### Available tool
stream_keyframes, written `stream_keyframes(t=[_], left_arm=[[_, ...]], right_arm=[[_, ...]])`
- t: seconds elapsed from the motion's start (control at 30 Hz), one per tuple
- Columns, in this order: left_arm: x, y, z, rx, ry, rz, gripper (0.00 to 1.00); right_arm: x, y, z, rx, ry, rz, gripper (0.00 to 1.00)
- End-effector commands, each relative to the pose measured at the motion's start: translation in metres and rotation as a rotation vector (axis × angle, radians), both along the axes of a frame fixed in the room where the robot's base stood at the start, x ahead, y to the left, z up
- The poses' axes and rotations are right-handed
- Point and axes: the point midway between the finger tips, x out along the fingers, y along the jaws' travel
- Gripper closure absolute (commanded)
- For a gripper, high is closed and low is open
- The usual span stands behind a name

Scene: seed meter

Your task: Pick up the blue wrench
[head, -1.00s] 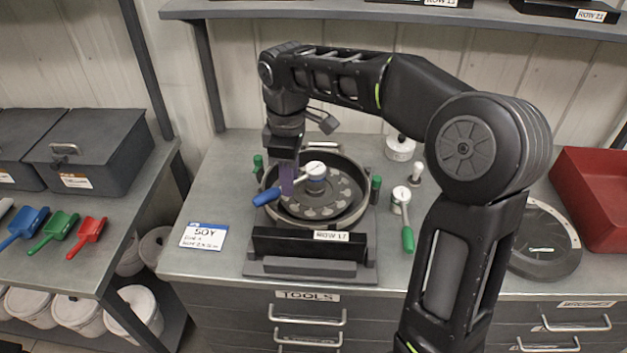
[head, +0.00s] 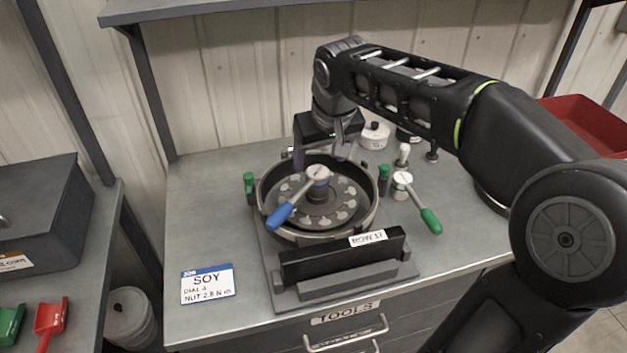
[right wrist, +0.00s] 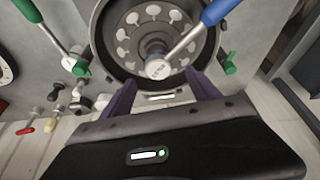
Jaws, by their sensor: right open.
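The blue wrench (head: 281,215) has a blue handle and a pale round head, which sits on the central hub of the seed disc in the round meter housing (head: 262,212). Its handle slopes toward the front left, over the housing's rim. In the right wrist view the blue handle (right wrist: 219,11) points to the upper right. My right gripper (head: 321,151) is open and empty at the far side of the housing, behind the wrench head. In the right wrist view its purple fingers (right wrist: 161,84) stand apart, either side of the wrench head. My left gripper is out of view.
A green-handled wrench (head: 430,220) lies right of the housing, with green knobs (head: 249,187) at the housing's sides. A SOY card (head: 208,284) lies at the front left. A ROW 17 block (head: 343,258) stands in front. A red bin (head: 580,125) is at the back right.

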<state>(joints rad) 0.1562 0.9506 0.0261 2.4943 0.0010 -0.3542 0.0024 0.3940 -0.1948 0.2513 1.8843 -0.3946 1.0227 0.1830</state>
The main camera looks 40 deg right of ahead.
Motion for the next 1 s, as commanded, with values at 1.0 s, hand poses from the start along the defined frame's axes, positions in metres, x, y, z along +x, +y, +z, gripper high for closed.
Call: stream_keyframes(t=[1.0], left_arm=[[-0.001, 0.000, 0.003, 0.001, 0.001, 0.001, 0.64]], right_arm=[[0.011, -0.003, -0.024, 0.019, -0.010, -0.048, 0.30]])
